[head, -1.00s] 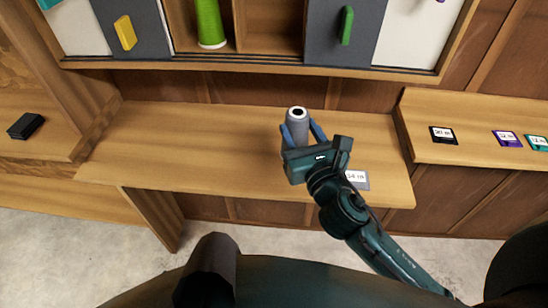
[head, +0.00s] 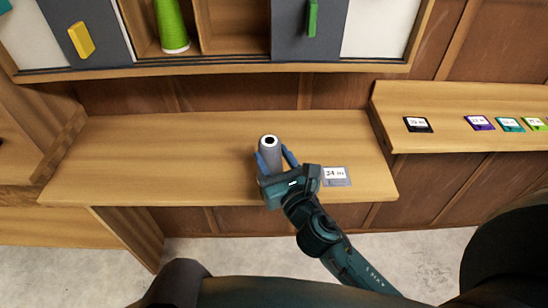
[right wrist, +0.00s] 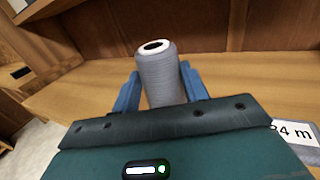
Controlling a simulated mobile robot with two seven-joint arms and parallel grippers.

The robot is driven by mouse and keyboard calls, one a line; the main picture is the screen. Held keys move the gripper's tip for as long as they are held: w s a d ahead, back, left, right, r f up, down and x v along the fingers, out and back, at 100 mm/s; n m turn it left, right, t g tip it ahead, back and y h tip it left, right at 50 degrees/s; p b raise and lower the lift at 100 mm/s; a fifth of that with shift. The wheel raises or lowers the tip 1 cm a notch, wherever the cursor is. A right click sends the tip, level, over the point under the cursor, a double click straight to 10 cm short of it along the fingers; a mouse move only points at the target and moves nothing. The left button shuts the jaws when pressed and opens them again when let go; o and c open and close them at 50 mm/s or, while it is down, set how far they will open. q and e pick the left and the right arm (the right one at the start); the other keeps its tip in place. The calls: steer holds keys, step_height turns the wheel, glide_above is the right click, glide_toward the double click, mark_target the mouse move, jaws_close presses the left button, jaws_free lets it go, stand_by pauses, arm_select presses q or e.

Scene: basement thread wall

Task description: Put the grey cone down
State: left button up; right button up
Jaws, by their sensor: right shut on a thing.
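The grey cone (head: 269,152) is upright between the blue fingers of my right gripper (head: 274,160), over the wooden shelf. In the right wrist view the grey cone (right wrist: 162,78) shows its pale top with a dark hole, and the blue fingers of my right gripper (right wrist: 162,92) close on both sides of it. Its base is hidden by the gripper, so I cannot tell whether it touches the shelf (head: 180,150). My left gripper is not in view.
A grey card reading 24 m (head: 337,176) lies on the shelf right of the gripper. Above is a cabinet with a green cone (head: 172,28) in an open compartment and sliding doors. Several label cards lie on the right shelf (head: 450,135). The shelf's left part is bare.

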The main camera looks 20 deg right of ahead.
steer(key=o, duration=1)
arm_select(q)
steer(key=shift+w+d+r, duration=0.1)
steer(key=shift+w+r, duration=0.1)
arm_select(e)
steer(key=shift+o, duration=0.3)
steer(key=shift+r+p, duration=0.3)
arm_select(q)
steer(key=b, duration=0.2)
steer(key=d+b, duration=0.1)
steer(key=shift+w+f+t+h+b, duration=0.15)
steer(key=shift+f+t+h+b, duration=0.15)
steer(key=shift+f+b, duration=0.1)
arm_select(e)
steer(key=s+d, duration=0.1)
steer(key=s, duration=1.1)
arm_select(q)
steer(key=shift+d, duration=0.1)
arm_select(e)
steer(key=shift+d+f, duration=0.1)
